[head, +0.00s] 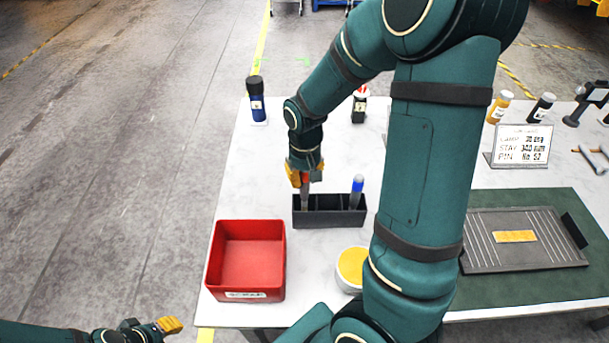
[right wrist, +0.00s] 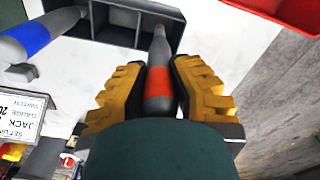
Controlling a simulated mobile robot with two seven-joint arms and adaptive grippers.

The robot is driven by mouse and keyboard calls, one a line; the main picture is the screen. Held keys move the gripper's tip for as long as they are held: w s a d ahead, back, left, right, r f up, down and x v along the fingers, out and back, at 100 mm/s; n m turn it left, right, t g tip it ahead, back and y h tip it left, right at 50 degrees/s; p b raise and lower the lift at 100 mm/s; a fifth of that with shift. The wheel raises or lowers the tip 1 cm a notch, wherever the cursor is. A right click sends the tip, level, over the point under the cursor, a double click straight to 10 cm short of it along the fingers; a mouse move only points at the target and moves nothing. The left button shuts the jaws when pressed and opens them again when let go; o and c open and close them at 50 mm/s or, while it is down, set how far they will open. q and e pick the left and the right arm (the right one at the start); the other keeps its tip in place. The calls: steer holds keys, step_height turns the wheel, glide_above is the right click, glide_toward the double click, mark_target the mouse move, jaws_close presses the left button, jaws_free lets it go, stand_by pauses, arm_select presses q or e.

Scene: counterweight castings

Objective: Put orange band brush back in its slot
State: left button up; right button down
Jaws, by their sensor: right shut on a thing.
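The orange band brush (right wrist: 160,85) is a grey handle with an orange band, held between the yellow fingers of my right gripper (right wrist: 160,88). In the head view the brush (head: 305,199) points down at the left end of the black slotted rack (head: 332,219), below my right gripper (head: 305,178). In the right wrist view its far end reaches into the end compartment of the rack (right wrist: 176,30); how deep it sits I cannot tell. A blue band brush (head: 357,190) stands in the rack's right end. My left gripper (head: 170,325) is off the table at lower left; its opening is unclear.
A red bin (head: 247,283) stands in front-left of the rack. A round yellow-topped container (head: 350,266) is in front, partly behind my right arm. A blue bottle (head: 257,105) stands at the back left. A grey tray (head: 520,240) lies on a green mat at right.

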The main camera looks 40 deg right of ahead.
mark_target(304, 187)
steer(key=shift+f+b, duration=1.5)
steer(key=shift+f, duration=0.5)
steer(key=c, duration=0.9)
jaws_free()
steer(key=shift+r, duration=0.1)
step_height(304, 187, up, 12)
